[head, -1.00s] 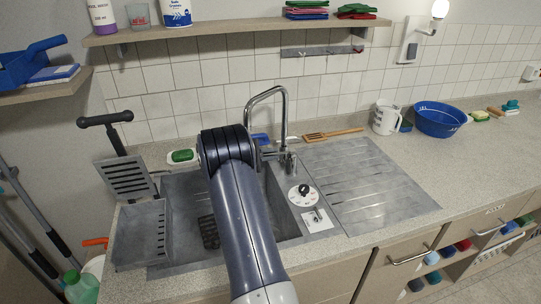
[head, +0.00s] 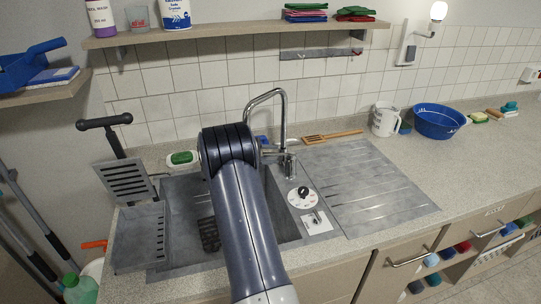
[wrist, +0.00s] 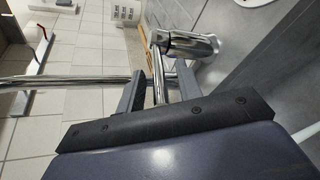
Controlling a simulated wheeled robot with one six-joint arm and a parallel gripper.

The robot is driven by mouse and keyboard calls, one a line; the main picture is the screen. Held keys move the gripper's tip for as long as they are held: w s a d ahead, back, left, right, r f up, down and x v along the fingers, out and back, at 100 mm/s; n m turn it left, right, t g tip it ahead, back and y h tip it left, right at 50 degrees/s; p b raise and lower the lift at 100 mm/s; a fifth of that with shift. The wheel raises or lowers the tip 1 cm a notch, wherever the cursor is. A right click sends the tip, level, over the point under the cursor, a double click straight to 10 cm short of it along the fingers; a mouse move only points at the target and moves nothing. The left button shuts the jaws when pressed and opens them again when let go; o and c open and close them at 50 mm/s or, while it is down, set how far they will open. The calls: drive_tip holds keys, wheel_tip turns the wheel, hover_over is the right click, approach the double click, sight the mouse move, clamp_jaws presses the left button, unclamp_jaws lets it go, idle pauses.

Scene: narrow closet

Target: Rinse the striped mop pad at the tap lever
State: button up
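The chrome tap (head: 283,120) stands at the back of the sink (head: 183,189), and its body also shows in the wrist view (wrist: 186,45). In the wrist view, a thin chrome rod that looks like the tap lever (wrist: 158,78) lies between the two grey fingers of my gripper (wrist: 158,90). The fingers stand apart, with visible gaps beside the rod; I cannot tell whether either touches it. In the head view my arm hides the gripper and part of the basin. I cannot make out a striped mop pad in either view.
A ribbed drainboard (head: 365,185) lies right of the basin. A white jug (head: 385,119) and a blue bowl (head: 438,120) stand farther right. A green soap bar (head: 182,158) sits behind the sink. A shelf (head: 235,28) overhangs the back wall.

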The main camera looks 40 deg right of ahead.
drive_tip(key=b+v, duration=0.2)
drive_tip(key=v, duration=0.8)
drive_tip(key=shift+a+r, duration=0.2)
drive_tip(key=shift+a, duration=0.15)
drive_tip(key=shift+d, duration=0.15)
drive_tip(key=p+x, duration=0.1)
drive_tip(key=x, duration=0.4)
drive_tip(key=p+x, duration=0.1)
drive_tip(key=x, duration=0.4)
drive_tip(key=shift+d+f, duration=0.3)
drive_tip(key=shift+f, duration=0.05)
drive_tip(key=shift+a+f+h, duration=0.15)
drive_tip(key=shift+f+h, duration=0.2)
drive_tip(key=shift+h, duration=0.15)
drive_tip(key=shift+r, duration=0.1)
